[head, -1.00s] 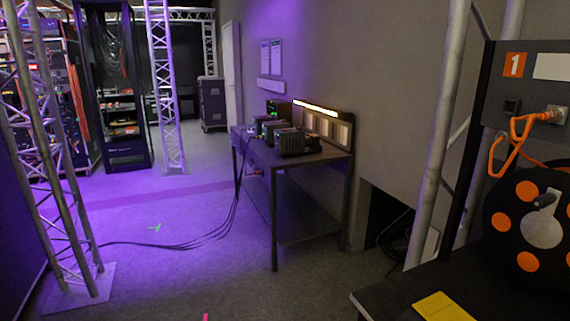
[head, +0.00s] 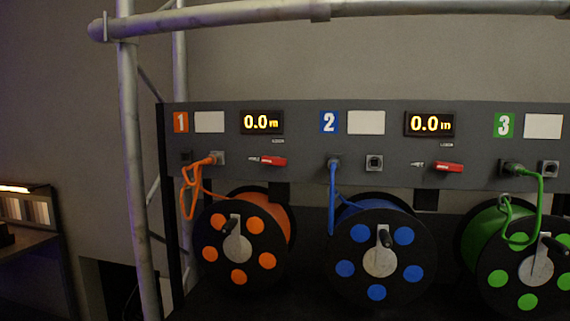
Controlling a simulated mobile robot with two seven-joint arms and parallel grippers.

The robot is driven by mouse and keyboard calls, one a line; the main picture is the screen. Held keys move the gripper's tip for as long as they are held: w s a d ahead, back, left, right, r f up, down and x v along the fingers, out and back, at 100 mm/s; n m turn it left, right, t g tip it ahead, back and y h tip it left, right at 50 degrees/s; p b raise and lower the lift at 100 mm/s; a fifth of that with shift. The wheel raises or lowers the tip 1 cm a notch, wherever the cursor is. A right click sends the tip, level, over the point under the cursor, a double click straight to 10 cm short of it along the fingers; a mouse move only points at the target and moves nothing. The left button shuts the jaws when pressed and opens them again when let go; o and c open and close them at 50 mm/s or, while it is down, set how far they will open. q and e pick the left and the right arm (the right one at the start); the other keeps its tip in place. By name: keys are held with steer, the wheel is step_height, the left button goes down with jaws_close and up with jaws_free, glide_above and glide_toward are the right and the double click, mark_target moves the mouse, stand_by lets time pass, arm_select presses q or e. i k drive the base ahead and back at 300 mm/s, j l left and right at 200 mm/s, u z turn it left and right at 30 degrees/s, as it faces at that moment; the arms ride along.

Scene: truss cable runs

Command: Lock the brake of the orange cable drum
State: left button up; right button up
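The orange cable drum (head: 286,222) stands at the left of a row of drums, under the panel section marked 1. Its black front flange (head: 218,268) has orange round spots and a grey hub with a crank. An orange cable (head: 187,200) hangs in a loop from a socket above it. A red lever (head: 272,161), which seems to be the brake handle, lies nearly level on the panel to the upper right of this drum, below a display reading 0.0. Small lettering beside the lever is too small to read. Neither gripper shows in the head view.
A blue drum (head: 376,292) and a green drum (head: 527,302) stand to the right. A second red lever (head: 449,167) is above the blue drum. A metal truss post (head: 137,190) rises at the left with a horizontal tube across the top. A workbench (head: 28,245) is at far left.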

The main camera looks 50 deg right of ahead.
mark_target(279, 162)
steer(key=z, duration=1.45)
